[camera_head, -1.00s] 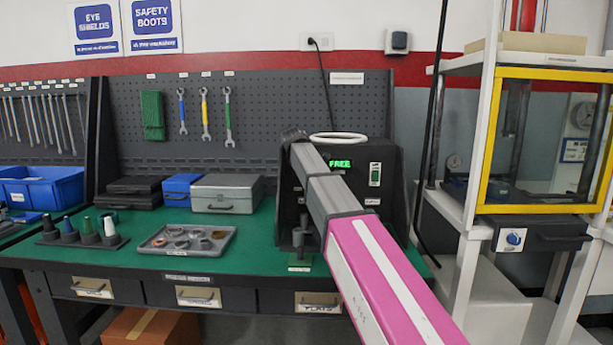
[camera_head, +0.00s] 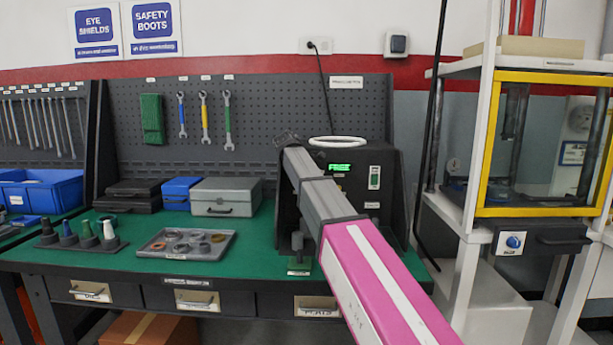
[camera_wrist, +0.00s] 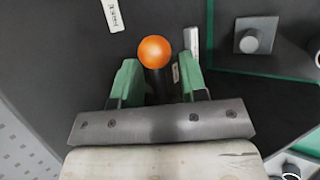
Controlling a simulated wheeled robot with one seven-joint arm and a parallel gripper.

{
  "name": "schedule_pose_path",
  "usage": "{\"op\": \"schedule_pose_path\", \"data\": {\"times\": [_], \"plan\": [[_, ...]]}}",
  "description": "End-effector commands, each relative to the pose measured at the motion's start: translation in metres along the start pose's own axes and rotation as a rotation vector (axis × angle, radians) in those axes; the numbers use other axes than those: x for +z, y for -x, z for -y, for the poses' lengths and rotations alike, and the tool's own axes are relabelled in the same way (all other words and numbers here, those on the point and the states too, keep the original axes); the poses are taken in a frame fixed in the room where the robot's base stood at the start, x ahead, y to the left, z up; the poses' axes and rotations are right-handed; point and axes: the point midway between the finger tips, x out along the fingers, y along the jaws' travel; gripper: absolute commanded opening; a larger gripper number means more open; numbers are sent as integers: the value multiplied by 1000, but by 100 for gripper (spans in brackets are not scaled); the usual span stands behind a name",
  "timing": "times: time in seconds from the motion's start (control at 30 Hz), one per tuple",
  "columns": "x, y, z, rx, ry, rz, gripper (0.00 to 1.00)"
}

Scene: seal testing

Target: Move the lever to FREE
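The lever shows in the wrist view as an orange ball knob (camera_wrist: 155,52) on a dark shaft. My gripper (camera_wrist: 158,66) has two green fingers, one on each side of the shaft near the knob. Gaps show between the shaft and both fingers, so the gripper is open and not clamped on it. In the head view the lever and the fingers are hidden behind my grey and pink arm. The black test machine (camera_head: 385,160) stands behind the arm. Its small green display (camera_head: 340,167) is lit, but its text is too blurred to read surely.
On the green bench, a grey tray (camera_head: 150,250) of rings, a grey case (camera_head: 226,197) and a stand of coloured plugs (camera_head: 50,243) lie left of the machine. A yellow-framed cabinet (camera_head: 480,150) stands at the right. A black cable (camera_head: 321,90) hangs behind the machine.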

Motion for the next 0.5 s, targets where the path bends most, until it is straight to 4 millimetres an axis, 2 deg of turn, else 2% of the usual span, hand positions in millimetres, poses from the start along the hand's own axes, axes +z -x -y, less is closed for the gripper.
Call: {"op": "schedule_pose_path", "data": {"times": [0.3,0.37,0.5], "plan": [[1,3,-1,0,-4,2,39],[1,7,-1,0,-4,2,39],[1,29,0,2,-4,1,39]]}}
